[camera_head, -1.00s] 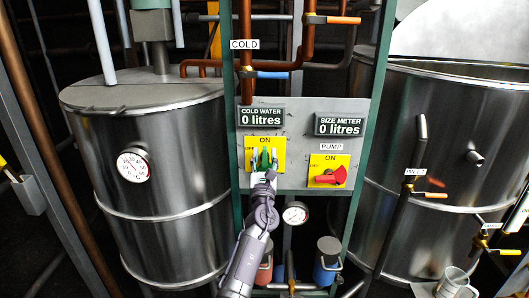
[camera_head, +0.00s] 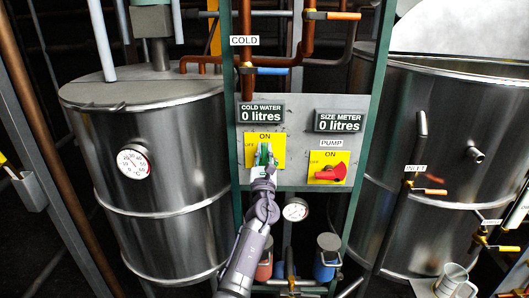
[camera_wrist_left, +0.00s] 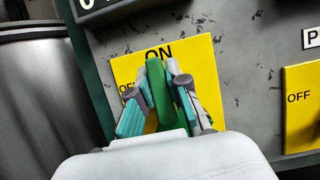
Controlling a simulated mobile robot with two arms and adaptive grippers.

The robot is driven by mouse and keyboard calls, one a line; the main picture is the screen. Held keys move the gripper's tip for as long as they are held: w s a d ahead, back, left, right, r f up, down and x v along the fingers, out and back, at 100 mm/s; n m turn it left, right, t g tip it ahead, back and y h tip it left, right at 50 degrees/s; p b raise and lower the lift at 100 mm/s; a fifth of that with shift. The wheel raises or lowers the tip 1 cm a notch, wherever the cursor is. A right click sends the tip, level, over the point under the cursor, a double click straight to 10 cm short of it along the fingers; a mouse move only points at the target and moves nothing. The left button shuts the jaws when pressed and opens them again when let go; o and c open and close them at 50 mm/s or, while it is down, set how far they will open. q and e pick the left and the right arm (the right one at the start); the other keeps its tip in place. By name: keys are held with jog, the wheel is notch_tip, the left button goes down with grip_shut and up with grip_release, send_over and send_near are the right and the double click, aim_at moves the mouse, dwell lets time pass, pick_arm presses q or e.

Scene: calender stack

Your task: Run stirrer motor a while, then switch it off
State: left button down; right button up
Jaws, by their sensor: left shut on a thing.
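A green rotary switch (camera_head: 264,149) sits on a yellow plate (camera_head: 250,139) marked ON and OFF, on the grey panel. My left gripper (camera_head: 263,161) is shut on this green switch, with a finger on each side. In the left wrist view the green handle (camera_wrist_left: 158,88) stands nearly upright between the fingers, pointing towards ON. OFF is to its left, partly covered by a finger. A grey-green motor-like box (camera_head: 151,22) with a shaft stands above the left steel tank (camera_head: 185,150). My right gripper is not in view.
A red pump switch (camera_head: 331,173) on a second yellow plate is right of the green one. Cold water and size meter displays above read 0 litres. Green posts flank the panel. Pipes, a dial gauge (camera_head: 295,210) and a right tank (camera_head: 440,150) are close by.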

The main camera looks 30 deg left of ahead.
pick_arm(q)
jog(key=shift+s+a+f+n+g+y+b, duration=0.1)
jog(key=shift+n+g+y+b, duration=0.3)
jog(key=shift+n, duration=0.45)
jog(key=shift+s+a+f+n+g+y+b, duration=0.1)
jog(key=shift+n+g+y+b, duration=0.1)
jog(key=shift+n+y+b, duration=0.45)
jog(key=n+g+b, duration=0.1)
jog(key=n, duration=0.3)
jog(key=a+n+g+y+b, duration=0.1)
jog(key=n+g+b, duration=0.1)
jog(key=n, duration=0.2)
jog(key=f+n+g+y+b, duration=0.1)
jog(key=n+g+b, duration=0.1)
jog(key=n, duration=0.2)
jog(key=shift+s+a, duration=0.15)
jog(key=shift+s, duration=0.2)
jog(key=n, duration=0.1)
jog(key=n+b, duration=0.1)
jog(key=n+g, duration=0.1)
jog(key=n, duration=0.1)
jog(key=shift+s+a+f+h, duration=0.1)
jog(key=shift+a+f+h, duration=0.05)
jog(key=shift+f+h, duration=0.15)
jog(key=shift+f+n+g+h+b, duration=0.2)
jog(key=shift+n+g+b, duration=0.1)
jog(key=shift+n, duration=0.5)
jog(key=shift+f+n+g+h+b, duration=0.15)
jog(key=shift+n+g+b, duration=0.15)
jog(key=shift+n, duration=0.5)
